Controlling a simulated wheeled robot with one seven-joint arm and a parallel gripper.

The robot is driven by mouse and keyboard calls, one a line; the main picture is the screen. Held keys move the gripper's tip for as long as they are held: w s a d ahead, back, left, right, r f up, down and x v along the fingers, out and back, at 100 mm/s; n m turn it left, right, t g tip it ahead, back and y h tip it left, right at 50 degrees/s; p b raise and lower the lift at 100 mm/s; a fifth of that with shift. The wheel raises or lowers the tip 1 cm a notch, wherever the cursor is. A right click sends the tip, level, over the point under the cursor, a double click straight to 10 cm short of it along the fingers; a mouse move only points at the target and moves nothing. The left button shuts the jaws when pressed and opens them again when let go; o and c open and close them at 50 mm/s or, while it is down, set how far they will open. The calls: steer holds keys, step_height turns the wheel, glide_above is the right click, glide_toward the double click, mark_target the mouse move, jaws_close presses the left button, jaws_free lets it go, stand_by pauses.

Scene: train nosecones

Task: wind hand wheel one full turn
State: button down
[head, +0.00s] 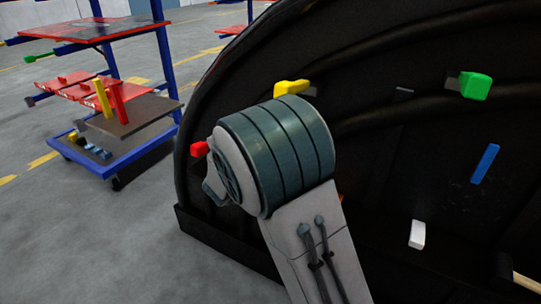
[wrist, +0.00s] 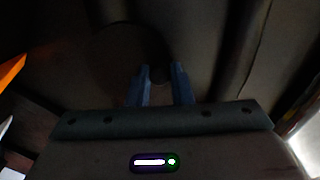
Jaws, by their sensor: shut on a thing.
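My gripper (wrist: 161,82) shows in the wrist view, its two blue-grey fingers close on either side of a small dark part (wrist: 159,74). This part appears to be the grip of the hand wheel. A faint dark round outline, likely the wheel's rim, shows up and left of the fingers, but the picture is too dark to be sure. In the head view, my arm covers the gripper and the wheel against the black nosecone shell (head: 400,130).
On the shell are a yellow handle (head: 290,87), a green knob (head: 475,86), a blue bar (head: 486,164) and a white block (head: 417,234). A red piece (head: 200,149) shows left of my arm. A blue-framed cart (head: 135,152) stands left; grey floor is open in front.

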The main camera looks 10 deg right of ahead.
steer(key=s+d+f+m+b, duration=0.1)
steer(key=s+d+m+b, duration=0.1)
steer(key=m+b, duration=0.6)
steer(key=s+d+f+m+t+y+b, duration=0.1)
steer(key=d+m+b, duration=0.3)
steer(key=m+b, duration=0.5)
steer(key=shift+s+d+f+m+t, duration=0.25)
steer(key=shift+s+m, duration=0.55)
steer(key=shift+m, duration=4.2)
steer(key=shift+a, duration=0.1)
steer(key=c, duration=1.3)
jaws_free()
